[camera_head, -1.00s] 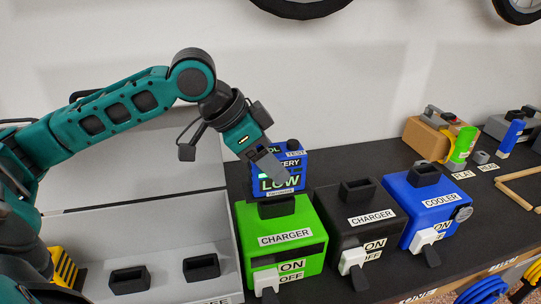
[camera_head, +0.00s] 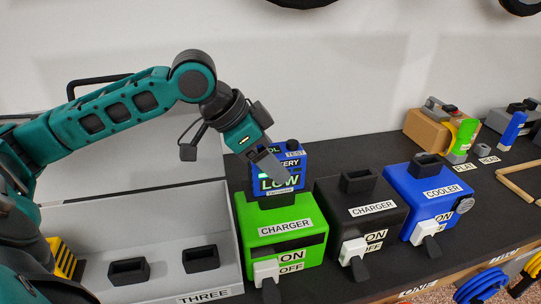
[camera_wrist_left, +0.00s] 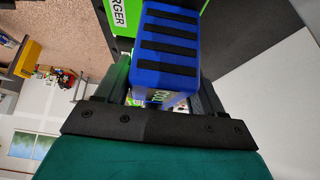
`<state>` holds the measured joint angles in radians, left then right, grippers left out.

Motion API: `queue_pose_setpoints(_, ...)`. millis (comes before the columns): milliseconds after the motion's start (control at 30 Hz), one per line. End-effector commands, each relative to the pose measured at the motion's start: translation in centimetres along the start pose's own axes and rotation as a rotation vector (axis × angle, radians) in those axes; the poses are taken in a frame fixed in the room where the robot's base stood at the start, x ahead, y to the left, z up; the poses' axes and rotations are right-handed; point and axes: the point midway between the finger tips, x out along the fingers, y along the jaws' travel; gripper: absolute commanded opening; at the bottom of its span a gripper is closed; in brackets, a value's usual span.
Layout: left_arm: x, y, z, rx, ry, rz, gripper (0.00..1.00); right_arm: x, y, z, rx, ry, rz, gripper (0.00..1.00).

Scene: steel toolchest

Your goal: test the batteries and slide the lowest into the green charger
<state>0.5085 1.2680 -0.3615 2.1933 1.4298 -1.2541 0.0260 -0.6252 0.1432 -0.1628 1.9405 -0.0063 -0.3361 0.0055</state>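The battery is upright directly above the dark socket (camera_head: 278,202) of the green charger (camera_head: 282,228). Its lower end is at or just over the socket; I cannot tell whether it has entered. The left wrist view shows the battery (camera_wrist_left: 167,50) between both fingers, with the green charger (camera_wrist_left: 122,18) beyond. The black charger (camera_head: 362,212) stands to the right with an empty socket. My right gripper is not in view.
A grey tray (camera_head: 140,215) marked THREE, with two empty black holders, is at the left. White switches project from the fronts. Small tools and a brown box (camera_head: 428,128) are at the far right.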

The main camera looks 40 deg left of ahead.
Motion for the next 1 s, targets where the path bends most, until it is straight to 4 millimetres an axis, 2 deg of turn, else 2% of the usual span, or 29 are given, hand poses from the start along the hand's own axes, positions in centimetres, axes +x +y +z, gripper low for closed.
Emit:
queue_pose_setpoints(33, 0.0, 0.0, 0.0, 0.000, 0.000, 0.000, 0.73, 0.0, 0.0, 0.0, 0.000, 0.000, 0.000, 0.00)
queue_pose_setpoints(233, 0.0, 0.0, 0.0, 0.000, -0.002, 0.000, 0.92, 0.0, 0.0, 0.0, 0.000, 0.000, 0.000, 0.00)
queue_pose_setpoints(567, -0.4, 0.0, 0.2, -0.002, -0.006, 0.000, 0.92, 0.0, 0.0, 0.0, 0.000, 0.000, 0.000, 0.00)
queue_pose_setpoints(1000, -6.6, -0.2, 0.3, -0.002, -0.007, -0.006, 0.92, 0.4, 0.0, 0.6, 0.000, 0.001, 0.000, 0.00)
